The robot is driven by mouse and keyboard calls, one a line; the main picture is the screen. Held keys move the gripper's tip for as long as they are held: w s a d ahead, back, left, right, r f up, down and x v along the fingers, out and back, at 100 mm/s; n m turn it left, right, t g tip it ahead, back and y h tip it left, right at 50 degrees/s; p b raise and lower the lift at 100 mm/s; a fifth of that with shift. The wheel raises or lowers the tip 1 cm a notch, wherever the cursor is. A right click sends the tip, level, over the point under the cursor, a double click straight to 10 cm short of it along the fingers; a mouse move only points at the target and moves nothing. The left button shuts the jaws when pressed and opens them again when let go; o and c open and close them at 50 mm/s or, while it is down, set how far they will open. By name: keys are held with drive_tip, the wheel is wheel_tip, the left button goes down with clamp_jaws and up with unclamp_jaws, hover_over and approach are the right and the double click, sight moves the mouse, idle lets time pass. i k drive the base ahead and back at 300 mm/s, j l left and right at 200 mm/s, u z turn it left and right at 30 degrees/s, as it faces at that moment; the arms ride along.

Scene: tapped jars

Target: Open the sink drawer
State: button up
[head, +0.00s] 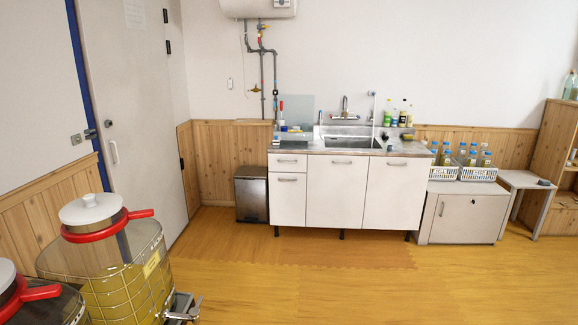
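The white sink cabinet (335,190) stands against the far wall, across the room from me. Its sink drawer (288,161) is the small top front at the upper left of the cabinet, with a horizontal metal handle. It looks shut, flush with the fronts around it. Below it is a taller white front (288,205) with its own handle. Two wider fronts with handles are to the right. The metal sink basin (345,142) is set into the worktop under a wall tap. My gripper does not show in the head view.
Large jars with red-handled lids, one jar (105,265) with a tap, stand at the near left. A dark bin (251,195) stands left of the cabinet. A low white cabinet (463,215) with bottle baskets stands right. The wooden floor (330,280) before the sink is clear.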

sight(289, 155)
drive_tip(key=i+z, duration=0.1)
drive_tip(key=i, duration=3.55)
drive_tip(key=i+u, duration=0.15)
drive_tip(key=i, duration=0.3)
drive_tip(key=i+l+u, duration=0.1)
drive_tip(key=i, duration=0.35)
drive_tip(key=i+l+u, duration=0.15)
drive_tip(key=i, duration=0.25)
